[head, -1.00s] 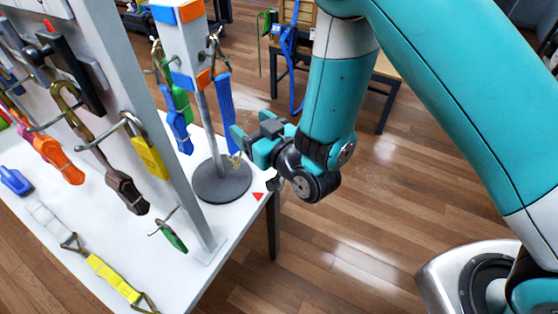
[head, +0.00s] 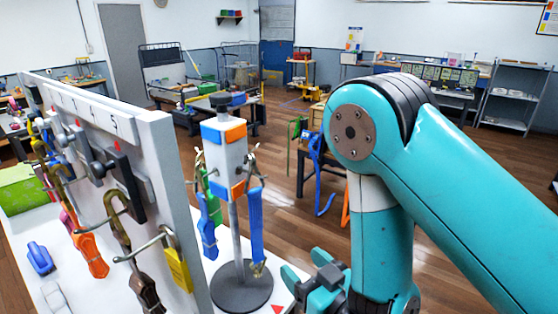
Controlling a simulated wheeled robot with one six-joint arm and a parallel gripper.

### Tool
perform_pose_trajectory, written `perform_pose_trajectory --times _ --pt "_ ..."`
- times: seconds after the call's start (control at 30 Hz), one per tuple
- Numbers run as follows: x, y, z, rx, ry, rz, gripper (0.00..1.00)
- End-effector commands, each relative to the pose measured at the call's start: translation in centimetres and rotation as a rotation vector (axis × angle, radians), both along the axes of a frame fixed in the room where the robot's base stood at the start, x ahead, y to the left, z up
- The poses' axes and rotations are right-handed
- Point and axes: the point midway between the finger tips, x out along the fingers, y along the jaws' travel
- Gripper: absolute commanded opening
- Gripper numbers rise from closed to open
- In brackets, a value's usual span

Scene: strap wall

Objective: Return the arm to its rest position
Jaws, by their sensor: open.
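My gripper (head: 308,282) is at the bottom of the head view, beside the table's right edge. Its teal fingers are spread with nothing seen between them, and the frame's lower edge cuts off part of the wrist. It is just right of the round dark base (head: 242,290) of a strap stand (head: 226,150), apart from it as far as I can tell. My teal arm rises above the gripper, bends at a high elbow and runs down to the lower right.
A blue strap (head: 256,225) and a green strap (head: 214,208) hang on the stand. The white strap wall (head: 170,190) with hooks, an orange strap (head: 92,256) and a yellow tag (head: 178,270) stands left. A wooden chair with a blue strap (head: 318,175) is behind my arm.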

Motion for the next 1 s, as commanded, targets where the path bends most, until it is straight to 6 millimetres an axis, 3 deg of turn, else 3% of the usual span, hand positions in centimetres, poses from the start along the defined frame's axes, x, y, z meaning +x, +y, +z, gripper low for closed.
perform_pose_trajectory --times 0.27,0.47,0.67,1.0 --pt "2.5 0.4 0.8 -0.045 0.308 0.003 0.67" --pt "0.9 -0.1 2.6 -0.107 0.582 0.065 0.67" --pt "-3.4 -1.8 5.1 -0.21 0.828 0.153 0.67" --pt "-13.4 -7.1 8.8 -0.463 1.136 0.265 0.67"
